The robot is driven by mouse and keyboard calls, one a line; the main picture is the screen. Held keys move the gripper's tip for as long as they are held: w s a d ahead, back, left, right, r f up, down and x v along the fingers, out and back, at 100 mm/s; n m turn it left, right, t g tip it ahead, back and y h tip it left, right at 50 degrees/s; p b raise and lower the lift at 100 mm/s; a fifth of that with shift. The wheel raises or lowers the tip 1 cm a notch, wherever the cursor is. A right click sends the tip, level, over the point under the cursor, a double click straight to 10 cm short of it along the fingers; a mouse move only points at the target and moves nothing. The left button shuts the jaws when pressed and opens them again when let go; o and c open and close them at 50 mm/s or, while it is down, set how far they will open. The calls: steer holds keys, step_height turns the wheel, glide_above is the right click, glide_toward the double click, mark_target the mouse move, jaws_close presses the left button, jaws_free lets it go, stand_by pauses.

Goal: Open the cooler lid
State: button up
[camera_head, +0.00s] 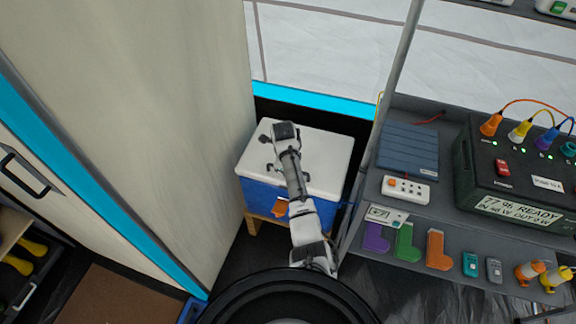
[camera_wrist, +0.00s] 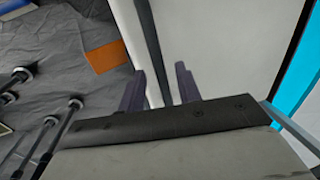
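The cooler has a white lid (camera_head: 331,153) and a blue body (camera_head: 259,195). The lid lies flat and shut on the body. My arm reaches across the lid and hides part of its middle and front edge. My gripper is above the lid's left part in the head view, and I cannot tell whether it touches. In the wrist view my gripper (camera_wrist: 160,88) has its two dark fingers apart, with nothing held between them. A pale surface and a dark strip lie beyond the fingers.
A tall beige panel (camera_head: 150,110) with a cyan edge stands close on the cooler's left. A grey shelf unit (camera_head: 355,235) with a power box (camera_head: 515,165), a blue panel (camera_head: 409,150) and small tools stands on the right. An orange patch (camera_wrist: 107,56) lies on grey cloth.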

jaws_close()
steer(key=shift+w, duration=0.1)
